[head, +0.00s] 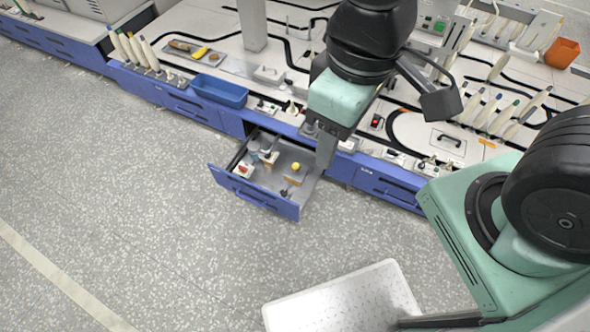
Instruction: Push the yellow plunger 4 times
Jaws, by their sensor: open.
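The yellow plunger (296,166) is a small round knob in the open blue drawer (254,196), near the drawer's right side. It stands on a small brownish base. My gripper (322,164) points down at the drawer's right edge, to the right of the plunger. Its fingers look apart from the plunger and are seen nearly edge-on, so the gap between them is hard to make out. It is open and holds nothing that I can see.
The drawer also holds a red button box (244,170), a grey-topped piece (268,156) and a small dark lever (284,192). A blue bin (219,91) stands on the worktop (405,88).

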